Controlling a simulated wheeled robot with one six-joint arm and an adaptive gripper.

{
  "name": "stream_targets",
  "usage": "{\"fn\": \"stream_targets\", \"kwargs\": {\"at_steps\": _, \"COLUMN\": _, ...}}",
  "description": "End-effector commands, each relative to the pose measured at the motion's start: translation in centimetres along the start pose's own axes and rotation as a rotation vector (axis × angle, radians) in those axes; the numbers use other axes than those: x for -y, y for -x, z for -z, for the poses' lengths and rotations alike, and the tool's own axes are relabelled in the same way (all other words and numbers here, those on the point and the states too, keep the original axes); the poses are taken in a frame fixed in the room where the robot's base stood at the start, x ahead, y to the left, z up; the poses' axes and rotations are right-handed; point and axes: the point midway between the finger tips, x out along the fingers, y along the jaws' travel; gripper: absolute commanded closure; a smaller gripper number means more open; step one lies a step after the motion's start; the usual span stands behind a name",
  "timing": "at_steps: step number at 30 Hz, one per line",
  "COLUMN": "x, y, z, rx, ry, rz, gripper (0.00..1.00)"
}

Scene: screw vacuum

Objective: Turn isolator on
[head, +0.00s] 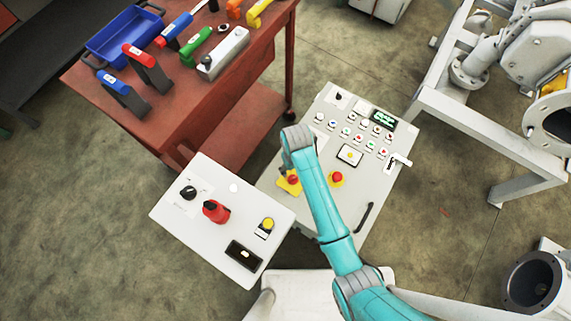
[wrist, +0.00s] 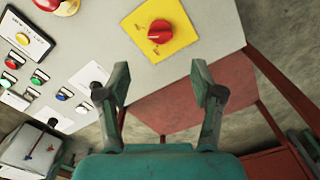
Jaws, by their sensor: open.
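A red rotary switch (wrist: 160,31) on a square yellow plate (wrist: 185,18), which looks like the isolator, sits near the edge of the grey control panel in the wrist view. In the head view the red switch (head: 293,179) shows beside my arm, which partly covers its plate. My gripper (wrist: 160,78) is open and empty, its two fingers apart below the yellow plate in the wrist view, and not touching the switch. In the head view my arm hides the gripper. A second red rotary knob (head: 215,211) is on the separate white panel (head: 170,214).
A red emergency button (head: 337,178), several small buttons, a display (head: 382,119) and a black handle (head: 364,217) are on the grey panel. A red-brown table (head: 240,113) with tools and a blue tray (head: 88,47) stands behind left. Grey pipework frames (head: 495,145) stand right.

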Motion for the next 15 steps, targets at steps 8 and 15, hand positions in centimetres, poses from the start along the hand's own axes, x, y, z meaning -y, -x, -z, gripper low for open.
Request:
{"fn": "stream_targets", "kwargs": {"at_steps": 8, "x": -0.1, "y": -2.4, "z": -0.1, "rx": 0.003, "ry": 0.016, "rz": 0.0, "gripper": 0.33}}
{"fn": "stream_targets", "kwargs": {"at_steps": 15, "x": -0.1, "y": -6.7, "z": -0.1, "rx": 0.003, "ry": 0.015, "rz": 0.0, "gripper": 0.33}}
